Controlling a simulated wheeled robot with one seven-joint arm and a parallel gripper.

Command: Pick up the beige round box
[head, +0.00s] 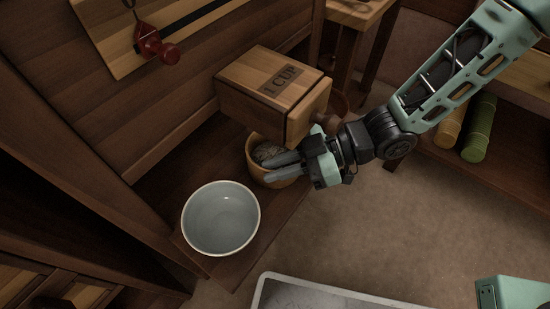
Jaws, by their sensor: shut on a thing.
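The beige round box (254,163) is a small, open, tan round container on the dark wooden shelf, with something grey and speckled inside. My gripper (267,169) reaches in from the right, its two grey fingers close together at the box's right side and rim. It is shut on the box's wall, as far as this view shows. The fingers hide part of the rim and the inside. I cannot tell whether the box is lifted off the shelf.
A wooden block box marked "1 CUP" (262,88) stands just behind. A pale blue-grey bowl (221,218) is at the front left. Green (479,128) and tan rolls lie on the right shelf. Floor is open at centre right.

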